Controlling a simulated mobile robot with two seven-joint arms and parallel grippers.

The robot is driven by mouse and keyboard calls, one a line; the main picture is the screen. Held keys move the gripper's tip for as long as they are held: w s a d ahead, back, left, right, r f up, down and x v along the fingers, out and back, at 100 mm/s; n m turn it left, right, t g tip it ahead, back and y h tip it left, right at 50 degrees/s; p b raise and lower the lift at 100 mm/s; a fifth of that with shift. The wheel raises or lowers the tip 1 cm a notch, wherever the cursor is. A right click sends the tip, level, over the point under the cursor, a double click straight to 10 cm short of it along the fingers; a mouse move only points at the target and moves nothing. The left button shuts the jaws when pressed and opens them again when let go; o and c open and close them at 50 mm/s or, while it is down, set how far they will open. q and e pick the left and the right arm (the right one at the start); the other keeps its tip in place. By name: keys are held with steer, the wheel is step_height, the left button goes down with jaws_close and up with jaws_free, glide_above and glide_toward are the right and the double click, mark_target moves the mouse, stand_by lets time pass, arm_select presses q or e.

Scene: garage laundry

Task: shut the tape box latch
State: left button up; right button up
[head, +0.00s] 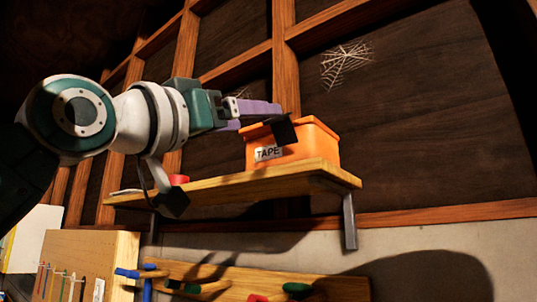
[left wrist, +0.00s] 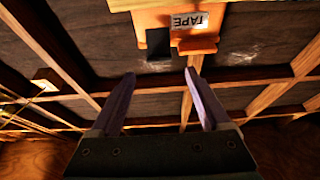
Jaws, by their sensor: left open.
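The orange tape box (head: 318,147), with a white "TAPE" label (head: 268,153), sits on the wooden shelf. A black flap (head: 285,133), seemingly the latch, sticks out at the box's upper front edge. In the left wrist view the box (left wrist: 180,20) is at the top, upside down, with the black flap (left wrist: 158,42) beside an orange tab (left wrist: 198,45). I cannot tell how far the flap stands out. My left gripper (head: 275,113) is open and empty, with purple fingers. In the wrist view its fingertips (left wrist: 159,75) are spread just short of the box, apart from the flap. My right gripper is not seen.
The wooden shelf (head: 235,187) also holds a red object (head: 178,179) at its left, partly behind my arm. Below are a pegboard (head: 85,255) and a wooden rack (head: 335,287) with tools. Studs and dark wall panels stand behind; the space right of the box is clear.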

mark_target(282, 131)
arm_select(q)
steer(key=shift+p+x, duration=1.4)
steer(key=shift+x, duration=1.55)
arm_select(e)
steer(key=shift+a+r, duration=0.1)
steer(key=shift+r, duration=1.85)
arm_select(q)
steer(key=shift+c, duration=0.2)
jaws_close()
